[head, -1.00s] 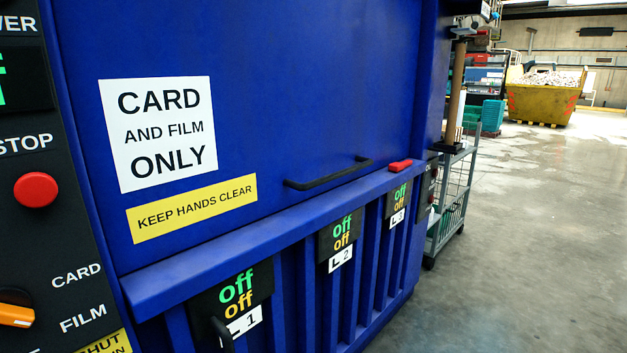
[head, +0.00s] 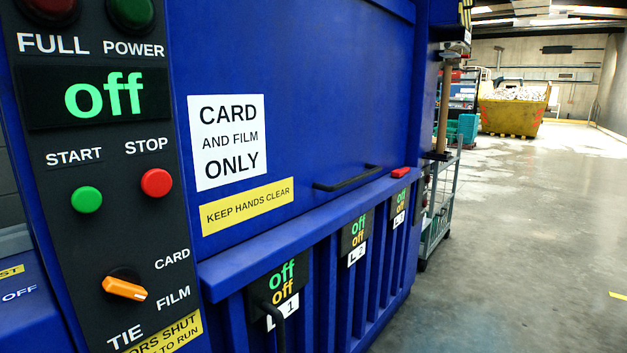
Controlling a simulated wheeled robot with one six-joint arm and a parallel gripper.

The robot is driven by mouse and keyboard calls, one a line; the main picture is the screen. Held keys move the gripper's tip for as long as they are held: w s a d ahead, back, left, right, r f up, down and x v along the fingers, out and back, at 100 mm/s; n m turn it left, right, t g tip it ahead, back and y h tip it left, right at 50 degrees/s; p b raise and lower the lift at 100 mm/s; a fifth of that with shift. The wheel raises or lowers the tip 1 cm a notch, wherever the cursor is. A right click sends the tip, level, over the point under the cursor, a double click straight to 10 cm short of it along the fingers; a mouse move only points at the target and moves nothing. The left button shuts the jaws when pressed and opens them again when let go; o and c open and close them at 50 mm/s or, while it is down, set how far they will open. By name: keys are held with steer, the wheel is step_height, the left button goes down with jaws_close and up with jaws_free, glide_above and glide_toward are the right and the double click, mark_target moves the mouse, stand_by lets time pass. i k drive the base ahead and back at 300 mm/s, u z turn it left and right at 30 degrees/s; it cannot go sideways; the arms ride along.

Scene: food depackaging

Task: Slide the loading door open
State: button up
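The loading door (head: 330,100) is a large blue panel on the baler, in the middle of the head view. It appears shut, its lower edge down at the blue ledge (head: 290,245). A black bar handle (head: 346,178) is fixed near its lower edge. A white sign reading "CARD AND FILM ONLY" (head: 228,142) and a yellow "KEEP HANDS CLEAR" label (head: 247,206) are on the panel. A small red piece (head: 400,172) sits at the ledge's right end. My gripper is not in view.
A black control panel (head: 95,170) with start and stop buttons and an orange selector (head: 125,289) stands at the left. A wire trolley (head: 440,205) stands beyond the baler. A yellow skip (head: 512,115) is at the back. The concrete floor (head: 520,260) at the right is clear.

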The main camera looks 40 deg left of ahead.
mark_target(286, 108)
steer(key=u, duration=1.65)
